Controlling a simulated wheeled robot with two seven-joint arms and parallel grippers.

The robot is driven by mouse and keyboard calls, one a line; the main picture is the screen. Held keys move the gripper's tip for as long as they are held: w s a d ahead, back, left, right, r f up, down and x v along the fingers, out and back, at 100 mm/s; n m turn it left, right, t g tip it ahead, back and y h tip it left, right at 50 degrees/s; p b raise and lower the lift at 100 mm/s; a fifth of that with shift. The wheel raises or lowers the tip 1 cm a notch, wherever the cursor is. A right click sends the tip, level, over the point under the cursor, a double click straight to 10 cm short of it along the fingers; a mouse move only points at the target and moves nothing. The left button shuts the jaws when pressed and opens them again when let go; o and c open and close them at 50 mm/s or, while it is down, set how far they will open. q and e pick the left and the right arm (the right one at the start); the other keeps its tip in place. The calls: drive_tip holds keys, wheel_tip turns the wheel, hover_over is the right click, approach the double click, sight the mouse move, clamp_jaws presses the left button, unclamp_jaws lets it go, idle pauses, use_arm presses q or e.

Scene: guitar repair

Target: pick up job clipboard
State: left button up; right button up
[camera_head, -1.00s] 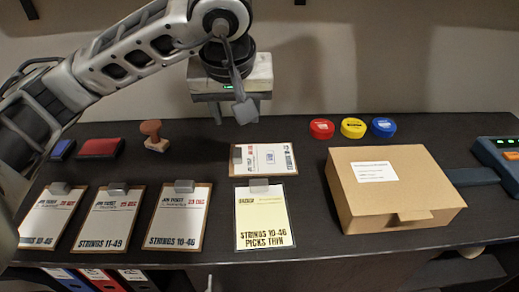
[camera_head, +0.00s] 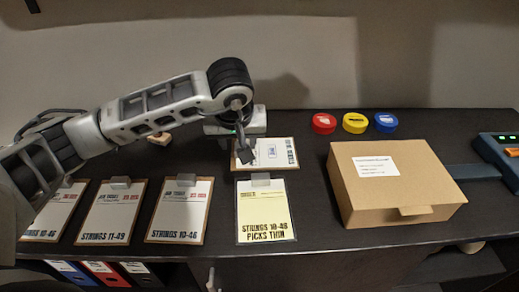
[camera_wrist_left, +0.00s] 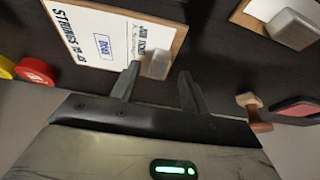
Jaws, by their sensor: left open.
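A clipboard (camera_head: 275,153) lies sideways on the dark counter, its paper stamped in blue, behind a yellow order sheet (camera_head: 265,210). My left gripper (camera_head: 243,155) is open, low over this clipboard's left end, and hides part of it. In the left wrist view, the clipboard (camera_wrist_left: 112,32) shows its clip (camera_wrist_left: 158,64) between the spread fingertips (camera_wrist_left: 159,72); I cannot tell whether they touch it. Other clipboards, including one nearby (camera_head: 179,212), lie in a row at the left. My right gripper is not in view.
A cardboard box (camera_head: 395,185) stands to the right. Red (camera_head: 323,123), yellow (camera_head: 355,122) and blue (camera_head: 385,122) round tins sit behind it. A wooden stamp (camera_wrist_left: 253,110) and a dark red pad (camera_wrist_left: 300,110) lie near the gripper. A wall rises behind the counter.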

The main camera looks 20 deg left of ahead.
use_arm(q)
drive_tip(key=shift+x, duration=0.75)
drive_tip(key=shift+d, duration=0.1)
clamp_jaws()
drive_tip(key=shift+r, duration=0.1)
